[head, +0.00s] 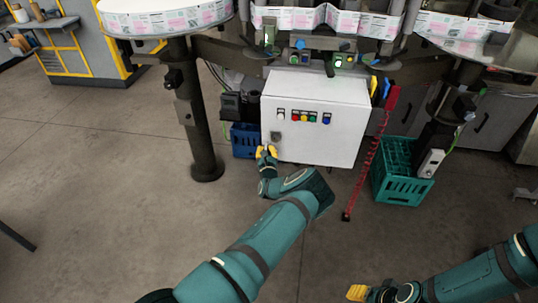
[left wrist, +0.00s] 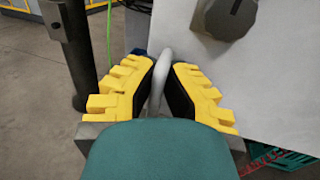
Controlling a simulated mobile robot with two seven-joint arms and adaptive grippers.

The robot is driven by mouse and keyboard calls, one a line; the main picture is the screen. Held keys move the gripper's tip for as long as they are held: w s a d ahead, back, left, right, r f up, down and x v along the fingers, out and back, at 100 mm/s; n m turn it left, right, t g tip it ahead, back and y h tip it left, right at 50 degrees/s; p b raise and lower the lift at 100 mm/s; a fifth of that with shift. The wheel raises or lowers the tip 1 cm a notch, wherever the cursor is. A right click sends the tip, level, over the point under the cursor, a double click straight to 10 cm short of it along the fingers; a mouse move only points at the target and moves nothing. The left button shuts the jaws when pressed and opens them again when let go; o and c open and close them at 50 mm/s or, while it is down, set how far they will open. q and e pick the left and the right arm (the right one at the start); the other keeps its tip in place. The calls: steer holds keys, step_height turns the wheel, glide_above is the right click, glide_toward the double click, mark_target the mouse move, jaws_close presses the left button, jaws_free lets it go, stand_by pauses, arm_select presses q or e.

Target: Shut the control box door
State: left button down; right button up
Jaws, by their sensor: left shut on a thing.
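The control box door (head: 318,146) is a white panel with a row of coloured buttons, below the labeller's front. In the left wrist view the white door (left wrist: 285,75) fills the right side, with a dark knob (left wrist: 228,14) on it. My left gripper (head: 266,151) is at the door's left edge, just below the knob. In the left wrist view its yellow fingers are closed on a grey bar-like handle (left wrist: 178,52). How far the door stands from its frame is hard to tell. My right gripper (head: 357,292) shows only yellow fingertips at the bottom edge, away from the door.
A blue crate (head: 244,140) stands on the floor left of the box. A teal crate (head: 404,172) stands to the right. A dark post (head: 198,125) rises at left. The floor in front is clear.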

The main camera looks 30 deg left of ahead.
arm_select(q)
steer(key=shift+w+a+r, duration=0.25)
steer(key=shift+w+a, duration=0.05)
steer(key=shift+a, duration=0.1)
steer(key=c, duration=1)
jaws_free()
steer(key=shift+a, duration=0.1)
steer(key=shift+f, duration=0.1)
steer(key=shift+s+d, duration=0.35)
steer(key=shift+d, duration=0.1)
steer(key=v, duration=1.1)
steer(key=shift+s+a, duration=0.2)
